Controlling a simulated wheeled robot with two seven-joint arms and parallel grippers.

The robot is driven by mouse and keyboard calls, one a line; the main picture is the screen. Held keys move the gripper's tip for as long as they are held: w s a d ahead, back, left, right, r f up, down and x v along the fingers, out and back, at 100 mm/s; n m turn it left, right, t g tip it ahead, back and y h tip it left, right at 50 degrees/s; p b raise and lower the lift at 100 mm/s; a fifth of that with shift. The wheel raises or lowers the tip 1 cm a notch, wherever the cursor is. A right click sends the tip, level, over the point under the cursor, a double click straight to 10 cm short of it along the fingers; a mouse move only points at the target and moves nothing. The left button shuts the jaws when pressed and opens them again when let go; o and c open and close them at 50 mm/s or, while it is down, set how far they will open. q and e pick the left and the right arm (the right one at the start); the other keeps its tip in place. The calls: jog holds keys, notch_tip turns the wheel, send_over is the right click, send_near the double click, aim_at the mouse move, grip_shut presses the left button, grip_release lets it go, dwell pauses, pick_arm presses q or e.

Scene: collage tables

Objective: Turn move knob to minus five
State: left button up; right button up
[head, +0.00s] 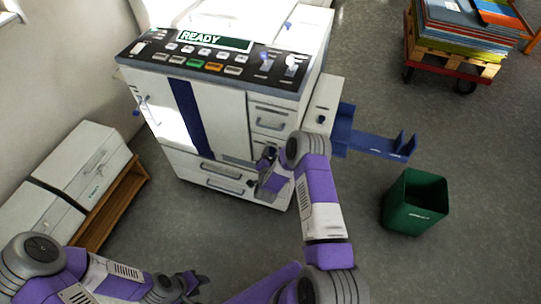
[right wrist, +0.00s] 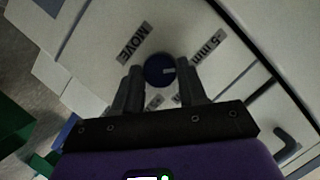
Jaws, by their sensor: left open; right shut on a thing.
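The move knob (right wrist: 158,69) is a round, dark blue knob on a pale panel in the right wrist view. It carries a short white mark on its right side. A MOVE label (right wrist: 135,43) is at its upper left and a label reading about "5 mm" (right wrist: 208,46) at its upper right; its sign is unclear. A third label below is partly hidden. My right gripper (right wrist: 157,80) is shut on the knob, one finger on each side. In the head view my right gripper (head: 263,168) is at the machine's lower front. My left gripper (head: 185,287) is open and empty, low in the picture.
The white machine (head: 225,115) has a READY display (head: 215,40) and several buttons on top. A blue tray (head: 375,143) sticks out at its right. A green bin (head: 416,202) stands on the floor, and a loaded cart (head: 455,65) is at upper right. White cabinets (head: 85,160) are left.

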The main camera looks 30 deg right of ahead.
jog(key=shift+r+n+g, duration=0.1)
jog(key=shift+n+g, duration=0.3)
jog(key=shift+n, duration=0.2)
jog(key=o, duration=1)
jog(key=shift+o, duration=0.2)
jog(key=p+v, duration=0.2)
jog(key=v, duration=0.5)
jog(key=shift+a+p, duration=0.3)
jog(key=shift+s, duration=0.1)
